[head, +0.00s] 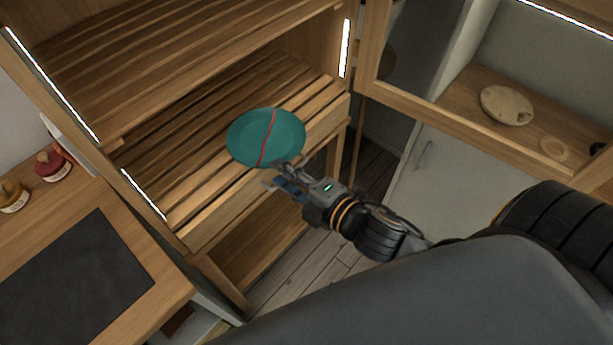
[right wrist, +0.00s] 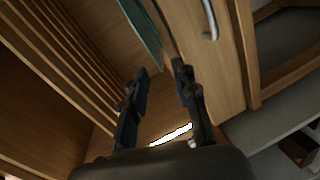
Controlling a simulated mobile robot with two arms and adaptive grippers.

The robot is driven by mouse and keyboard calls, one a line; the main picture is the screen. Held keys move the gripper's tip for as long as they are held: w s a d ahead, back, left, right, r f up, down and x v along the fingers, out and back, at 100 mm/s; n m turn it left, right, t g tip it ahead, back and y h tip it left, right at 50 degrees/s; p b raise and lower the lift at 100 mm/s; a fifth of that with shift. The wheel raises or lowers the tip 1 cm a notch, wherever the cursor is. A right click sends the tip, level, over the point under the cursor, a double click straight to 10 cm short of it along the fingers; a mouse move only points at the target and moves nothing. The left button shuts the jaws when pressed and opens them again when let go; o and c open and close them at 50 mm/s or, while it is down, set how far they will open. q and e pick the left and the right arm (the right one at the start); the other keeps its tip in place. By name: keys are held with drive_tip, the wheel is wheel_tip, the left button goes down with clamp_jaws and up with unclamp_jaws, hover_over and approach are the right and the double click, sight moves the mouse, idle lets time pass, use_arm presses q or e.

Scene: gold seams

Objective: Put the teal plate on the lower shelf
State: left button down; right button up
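The teal plate (head: 266,137) has a red seam across it. In the head view it overlaps the front part of the lower slatted shelf (head: 180,150); it looks flat there, and any gap under it is hidden. In the right wrist view the plate (right wrist: 142,30) shows nearly edge-on, just beyond the fingertips. My right gripper (head: 280,177) is at the plate's near rim, in front of the shelf. In the right wrist view its fingers (right wrist: 160,75) are apart with nothing visible clamped between them. My left gripper is out of view.
An upper slatted shelf (head: 170,50) lies above. A wooden-framed door (head: 470,125) stands to the right, with a round board (head: 507,105) on a surface behind it. A counter with a black panel (head: 75,275) and jars (head: 52,166) is at the left.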

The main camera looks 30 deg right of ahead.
drive_tip(key=v, duration=0.7)
drive_tip(key=shift+b, duration=0.45)
drive_tip(key=shift+r, duration=0.1)
